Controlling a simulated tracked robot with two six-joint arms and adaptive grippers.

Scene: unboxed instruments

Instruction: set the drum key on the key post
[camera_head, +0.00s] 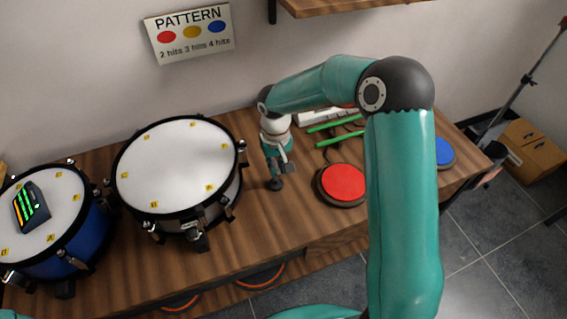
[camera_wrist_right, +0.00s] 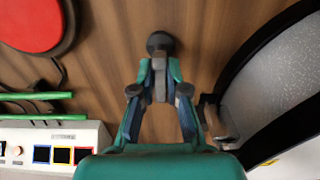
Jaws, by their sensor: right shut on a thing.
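My right gripper (camera_head: 277,174) points down at the table between the large silver drum and the red pad. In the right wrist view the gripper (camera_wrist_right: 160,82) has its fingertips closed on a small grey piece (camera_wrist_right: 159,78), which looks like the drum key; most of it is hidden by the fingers. A dark round base (camera_head: 275,185) sits on the table right at the fingertips and looks like the key post. It also shows in the wrist view (camera_wrist_right: 160,41), just beyond the tips. I cannot tell whether the key touches the post. My left gripper is not in view.
The silver drum (camera_head: 178,165) stands close left, its lug near my gripper. A blue drum (camera_head: 75,247) with a dark meter (camera_head: 31,207) is farther left. The red pad (camera_head: 343,184), green sticks (camera_head: 340,139) and a white module (camera_wrist_right: 30,148) lie right and behind.

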